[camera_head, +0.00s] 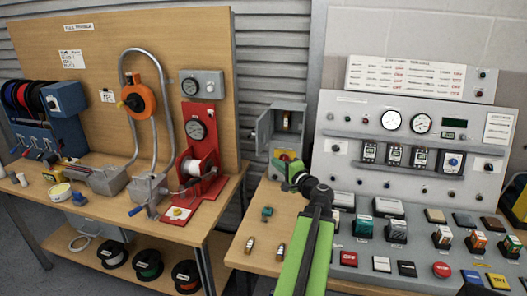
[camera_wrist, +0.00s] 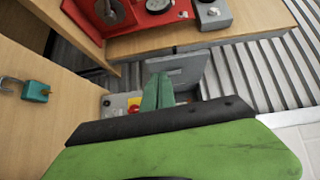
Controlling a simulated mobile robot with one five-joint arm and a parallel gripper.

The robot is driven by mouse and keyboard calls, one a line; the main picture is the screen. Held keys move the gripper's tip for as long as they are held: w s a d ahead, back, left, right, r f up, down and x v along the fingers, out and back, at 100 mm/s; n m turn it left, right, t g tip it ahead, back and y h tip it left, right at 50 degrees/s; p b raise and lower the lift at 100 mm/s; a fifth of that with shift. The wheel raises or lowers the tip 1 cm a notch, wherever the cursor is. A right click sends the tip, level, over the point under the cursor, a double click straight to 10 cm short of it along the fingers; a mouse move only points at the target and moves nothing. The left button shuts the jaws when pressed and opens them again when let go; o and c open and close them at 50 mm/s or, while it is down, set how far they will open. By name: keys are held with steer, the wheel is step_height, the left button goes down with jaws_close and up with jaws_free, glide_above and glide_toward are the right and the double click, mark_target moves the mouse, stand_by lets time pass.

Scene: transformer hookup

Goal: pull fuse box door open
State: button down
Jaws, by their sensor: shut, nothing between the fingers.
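The grey fuse box (camera_head: 290,112) stands at the back left of the right-hand bench. Its door (camera_head: 264,132) is swung out on the left side, and part of the inside shows. In the wrist view a grey panel, which looks like the door (camera_wrist: 188,68), stands just beyond my fingertips. My gripper (camera_head: 294,172) is in front of the lower part of the box, its green fingers together and empty. The fingers also show in the wrist view (camera_wrist: 158,90). I cannot tell whether they touch the door. The gripper hides part of the box's lower front.
A grey control panel (camera_head: 350,180) with gauges fills the right. Several loose blocks and buttons lie before it. A small teal part (camera_head: 266,212) and brass fuses (camera_head: 250,245) lie on the bench. The left bench (camera_head: 215,225) holds a red winding stand (camera_head: 213,188). A gap separates the benches.

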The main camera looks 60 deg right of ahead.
steer(key=s+d+r+m+h, duration=0.1)
steer(key=s+d, duration=0.1)
steer(key=s, duration=0.2)
glide_toward(259, 144)
steer(key=x, duration=0.3)
steer(key=d+x, duration=0.1)
steer(key=x, duration=0.1)
steer(key=shift+s+d+f, duration=0.1)
steer(key=shift+f, duration=0.05)
steer(key=shift+w, duration=0.45)
steer(key=w, duration=0.1)
steer(key=w+a, duration=0.1)
steer(key=w, duration=0.1)
steer(key=shift+w+a, duration=0.35)
steer(key=shift+w, duration=0.05)
steer(key=shift+s, duration=0.15)
